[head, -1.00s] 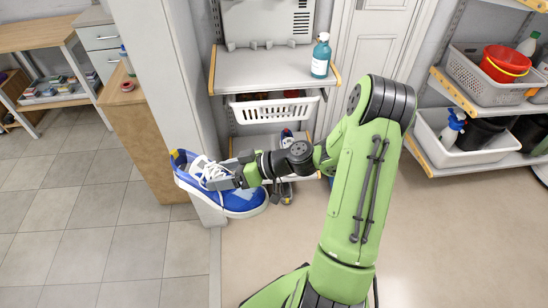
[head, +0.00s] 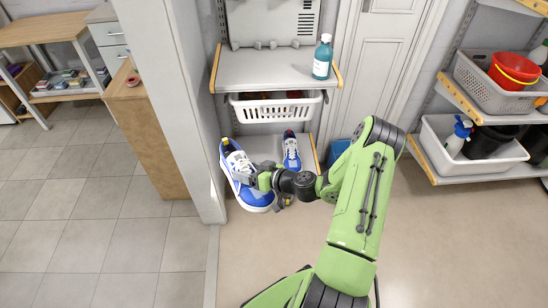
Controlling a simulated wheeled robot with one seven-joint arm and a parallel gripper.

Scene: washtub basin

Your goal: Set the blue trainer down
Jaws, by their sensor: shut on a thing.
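The blue trainer (head: 255,196), blue with a white sole and white laces, is at the lower middle-left of the head view. My gripper (head: 246,178) is shut on it near the laces. The trainer is in front of the low shelf (head: 262,146) of the rack, its toe pointing towards me and its heel towards the rack. I cannot tell whether its sole touches anything. A second blue trainer (head: 291,152) stands on the low shelf, just right of the held one.
A white basket (head: 275,108) hangs under the upper shelf, which bears a teal bottle (head: 322,57). A wall end (head: 180,100) stands close on the left. A white tub (head: 470,145) is on the right shelves. The floor (head: 420,250) at front right is clear.

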